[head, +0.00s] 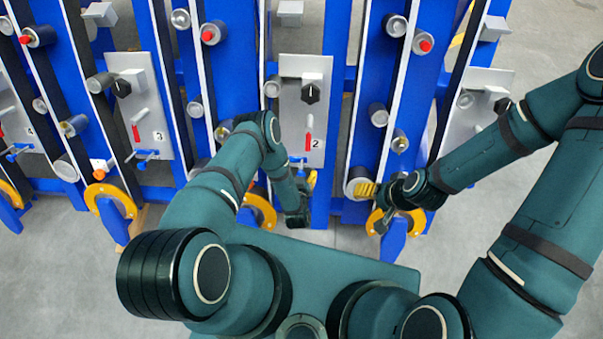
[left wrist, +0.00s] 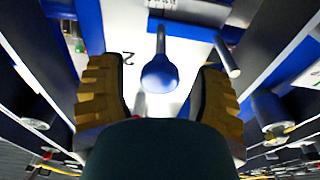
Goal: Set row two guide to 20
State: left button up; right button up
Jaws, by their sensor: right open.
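The row two panel (head: 290,122) is a grey plate marked 2, with a black dial (head: 310,93), a red-tipped lever (head: 309,134) and a blue handle (head: 297,160) at its lower end. No guide value of 20 is readable. My left gripper (head: 303,203) is below this panel, partly hidden by my arm. In the left wrist view, its ribbed yellow fingers (left wrist: 160,85) are apart, with a rounded blue knob (left wrist: 159,72) on a stem in the gap. I cannot tell whether they touch it. My right gripper (head: 378,208) is open beside a roller at the right row's lower end.
The row three panel (head: 150,128) with its blue handle stands to the left, and another grey panel (head: 478,110) to the right. Blue rails, rollers and yellow rings (head: 259,206) surround the grippers closely. Grey floor (head: 540,30) is clear at upper right.

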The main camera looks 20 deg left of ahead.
pick_arm(q)
notch_tip(320, 180, up, 10)
dwell(0.8)
dwell(0.4)
jog(key=r+g+h, duration=0.1)
notch_tip(320, 180, up, 5)
jog(key=g+h, duration=0.3)
jog(key=g, duration=0.2)
send_over(302, 172)
jog(key=s+d, duration=0.1)
jog(key=s, duration=0.2)
jog(key=s+d+r+g+h, duration=0.1)
jog(key=s+r+g+h, duration=0.1)
jog(key=s+r+g, duration=0.3)
jog(key=s+r, duration=0.3)
jog(key=s, duration=0.2)
jog(key=shift+s+d+r+m+g+h, duration=0.2)
jog(key=shift+s+d+m+g+h, duration=0.1)
jog(key=shift+m+g, duration=0.1)
jog(key=shift+a, duration=0.1)
